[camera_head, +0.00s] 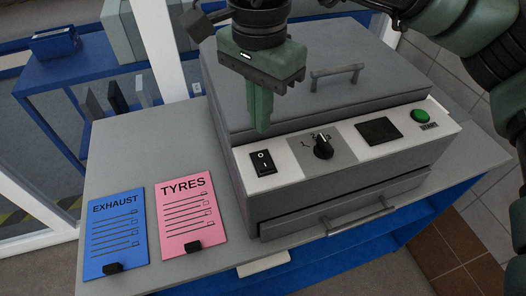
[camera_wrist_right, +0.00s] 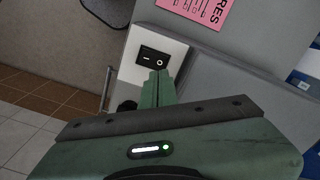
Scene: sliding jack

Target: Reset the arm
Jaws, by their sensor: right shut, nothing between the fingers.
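My right gripper (camera_head: 262,128) is green and hangs fingers down at the front of a grey machine, above and a little behind its black rocker switch (camera_head: 262,161) in the head view. Its fingers are together with nothing between them. In the right wrist view the closed fingers (camera_wrist_right: 159,78) point toward the same rocker switch (camera_wrist_right: 152,57); I cannot tell whether they touch the panel. My right arm (camera_head: 470,25) comes in from the top right. My left gripper is not in view.
The machine (camera_head: 225,80) has a lid handle (camera_head: 337,72), a dial (camera_head: 323,147), a green button (camera_head: 420,116) and a drawer handle (camera_head: 360,216). It stands on a grey-topped bench (camera_head: 130,150). Blue EXHAUST (camera_head: 116,228) and pink TYRES (camera_head: 190,222) cards lie left.

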